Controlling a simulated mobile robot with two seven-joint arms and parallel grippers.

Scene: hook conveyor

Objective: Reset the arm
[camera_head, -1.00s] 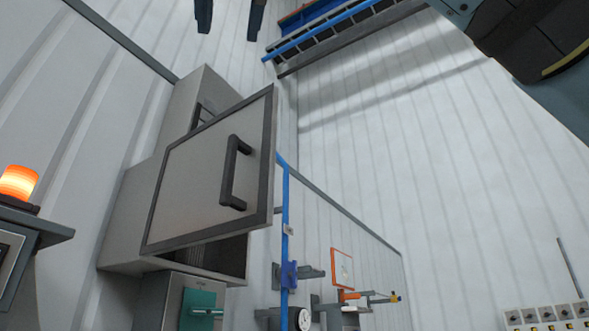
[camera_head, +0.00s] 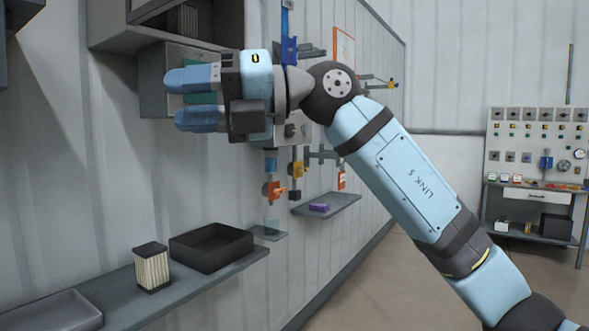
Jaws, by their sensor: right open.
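My right gripper (camera_head: 192,99) is in the upper left of the head view, at the end of my light blue right arm, which comes in from the lower right. Its two blue fingers point left and are apart, with nothing between them. It hangs in the air in front of a grey wall cabinet and hides part of it. My left gripper is not in view.
A grey wall shelf (camera_head: 120,300) at lower left carries a black bin (camera_head: 211,247), a striped block (camera_head: 152,267) and a grey tray (camera_head: 58,312). A small shelf holds a purple item (camera_head: 319,207). A workbench with a switch panel (camera_head: 537,148) stands at right. Floor is clear before it.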

